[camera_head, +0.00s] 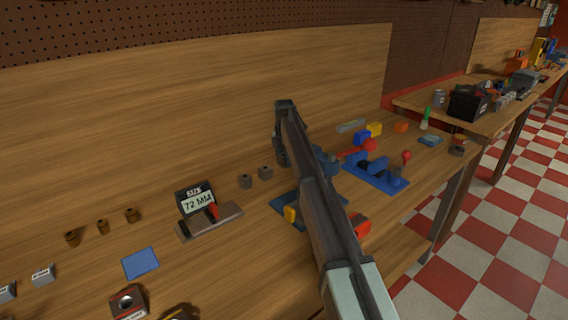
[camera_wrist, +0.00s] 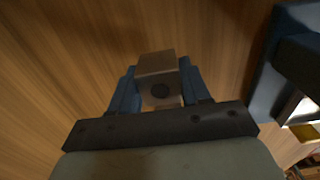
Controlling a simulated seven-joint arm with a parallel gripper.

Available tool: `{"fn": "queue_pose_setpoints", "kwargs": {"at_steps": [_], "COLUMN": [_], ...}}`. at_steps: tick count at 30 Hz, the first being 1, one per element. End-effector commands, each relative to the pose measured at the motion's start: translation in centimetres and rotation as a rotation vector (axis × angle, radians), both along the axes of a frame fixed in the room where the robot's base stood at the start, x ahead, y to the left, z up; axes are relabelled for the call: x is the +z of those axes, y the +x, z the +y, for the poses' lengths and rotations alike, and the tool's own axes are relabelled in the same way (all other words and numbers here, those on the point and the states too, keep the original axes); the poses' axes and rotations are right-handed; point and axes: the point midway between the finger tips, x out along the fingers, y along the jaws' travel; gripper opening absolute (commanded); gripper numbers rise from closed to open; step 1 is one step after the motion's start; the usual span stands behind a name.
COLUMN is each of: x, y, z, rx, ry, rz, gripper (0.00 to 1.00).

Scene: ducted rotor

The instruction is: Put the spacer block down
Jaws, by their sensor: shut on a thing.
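My gripper (camera_wrist: 158,88) is shut on a spacer block (camera_wrist: 156,64). The block is brownish grey with a round dark hole in its near face, and a blue finger stands on each side of it. Wooden bench top lies beyond it in the wrist view; I cannot tell whether the block touches the bench. In the head view my gripper (camera_head: 282,150) is mostly hidden by my arm, and the held block cannot be made out.
A display reading 72 MM (camera_head: 198,203) stands on a fixture to the left. A blue square (camera_head: 140,263) lies on the bench. A blue fixture with red knobs (camera_head: 376,172) is to the right of my arm. A dark blue fixture (camera_wrist: 270,80) is close on the right in the wrist view.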

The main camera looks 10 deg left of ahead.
Motion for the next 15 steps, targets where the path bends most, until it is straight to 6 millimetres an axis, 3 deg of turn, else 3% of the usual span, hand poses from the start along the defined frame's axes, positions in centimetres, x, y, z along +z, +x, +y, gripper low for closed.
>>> {"fn": "queue_pose_setpoints", "kwargs": {"at_steps": [5,15], "x": [-2.0,-2.3], "y": [0.0,0.0], "z": [0.0,0.0], "rx": [0.000,0.000], "ry": [0.000,0.000], "rz": [0.000,0.000], "gripper": [0.09,0.09]}}
